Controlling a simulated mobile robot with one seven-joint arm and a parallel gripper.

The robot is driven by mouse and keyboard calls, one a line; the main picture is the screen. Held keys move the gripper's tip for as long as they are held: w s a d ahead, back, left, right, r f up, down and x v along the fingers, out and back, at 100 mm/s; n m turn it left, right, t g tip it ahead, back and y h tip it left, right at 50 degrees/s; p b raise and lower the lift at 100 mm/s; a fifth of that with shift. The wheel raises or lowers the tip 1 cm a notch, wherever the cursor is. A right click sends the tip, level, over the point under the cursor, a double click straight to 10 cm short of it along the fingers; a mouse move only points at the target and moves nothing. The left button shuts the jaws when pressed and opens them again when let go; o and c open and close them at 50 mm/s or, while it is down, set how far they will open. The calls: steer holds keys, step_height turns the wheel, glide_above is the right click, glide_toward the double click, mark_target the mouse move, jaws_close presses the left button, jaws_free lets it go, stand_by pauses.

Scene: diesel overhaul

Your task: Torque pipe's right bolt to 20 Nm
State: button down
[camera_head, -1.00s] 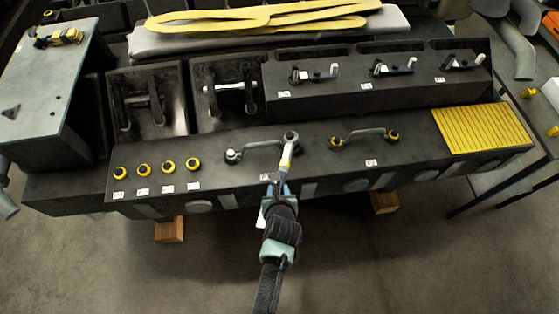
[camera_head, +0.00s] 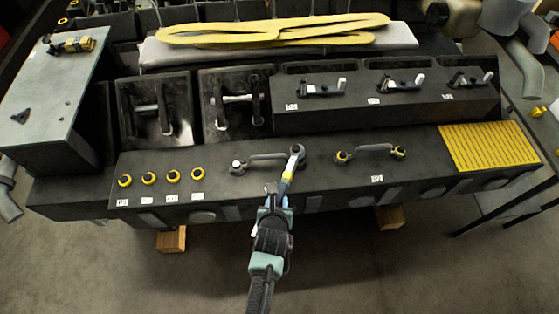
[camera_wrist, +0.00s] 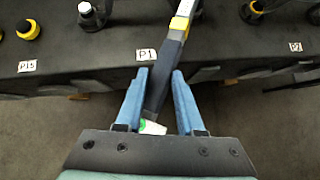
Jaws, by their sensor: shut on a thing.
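The pipe (camera_head: 266,157) is a grey handle-shaped piece lying on the dark bench top, with a bolt at each end. Its left bolt (camera_head: 237,166) has a light top. A torque wrench (camera_head: 287,178) with a yellow band has its round head over the pipe's right end, hiding the right bolt. I cannot tell how well it seats. My gripper (camera_head: 277,197) is shut on the wrench's dark handle (camera_wrist: 167,80), in front of the bench edge. In the wrist view, the blue fingers of my gripper (camera_wrist: 160,85) stand either side of the handle, and the wrench head is out of frame.
A second pipe (camera_head: 372,149) with yellow-ringed bolts lies to the right, near a yellow ribbed pad (camera_head: 488,147). Several yellow-ringed bolts (camera_head: 148,178) stand at the left. The P1 label (camera_wrist: 146,54) is on the bench edge. The floor in front is open.

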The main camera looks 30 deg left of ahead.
steer(key=shift+a+r, duration=0.1)
steer(key=shift+a, duration=0.15)
steer(key=shift+w+d+n+y+p, duration=0.15)
steer(key=shift+d+n+y+p, duration=0.35)
steer(key=shift+d, duration=0.55)
steer(key=shift+w+d+n+g+y+b, duration=0.15)
steer(key=shift+d+n+g+b, duration=0.15)
steer(key=shift+d, duration=0.25)
steer(key=shift+w+d+n+g+y+b, duration=0.1)
steer(key=shift+d+n+y+b, duration=0.05)
steer(key=shift+d+n, duration=0.3)
